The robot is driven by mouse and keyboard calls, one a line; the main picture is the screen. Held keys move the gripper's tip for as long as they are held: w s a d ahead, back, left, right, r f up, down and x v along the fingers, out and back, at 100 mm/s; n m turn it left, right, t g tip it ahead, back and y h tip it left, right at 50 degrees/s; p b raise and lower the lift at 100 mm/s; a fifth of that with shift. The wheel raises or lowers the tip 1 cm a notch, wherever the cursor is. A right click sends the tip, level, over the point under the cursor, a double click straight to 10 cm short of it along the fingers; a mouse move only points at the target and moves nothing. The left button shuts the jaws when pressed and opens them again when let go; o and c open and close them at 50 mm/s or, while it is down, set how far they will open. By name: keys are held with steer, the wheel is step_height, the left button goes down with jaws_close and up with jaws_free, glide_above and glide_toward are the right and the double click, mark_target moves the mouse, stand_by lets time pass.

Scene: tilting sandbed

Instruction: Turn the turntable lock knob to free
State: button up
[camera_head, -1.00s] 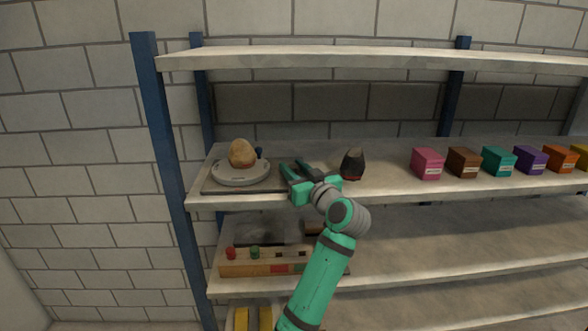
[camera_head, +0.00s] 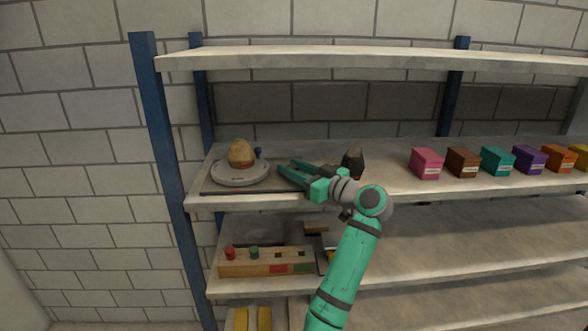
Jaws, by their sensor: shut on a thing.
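The turntable (camera_head: 240,180) is a pale round disc on a dark base at the left end of the middle shelf. A tan, egg-shaped rock (camera_head: 241,153) stands on it. The knob's setting cannot be read.
A dark pointed object (camera_head: 353,160) stands close behind my wrist. Several coloured boxes (camera_head: 427,163) line the shelf to the right. A wooden block with red and green knobs (camera_head: 267,262) sits on the shelf below. The upper shelf (camera_head: 380,58) hangs overhead.

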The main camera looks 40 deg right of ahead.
steer(key=o, duration=1)
steer(key=shift+o, duration=0.2)
steer(key=s, duration=0.3)
steer(key=s+d, duration=0.1)
steer(key=s, duration=0.3)
steer(key=s+d, duration=0.1)
steer(key=s, duration=0.2)
steer(key=shift+s, duration=0.35)
steer(key=shift+w, duration=0.1)
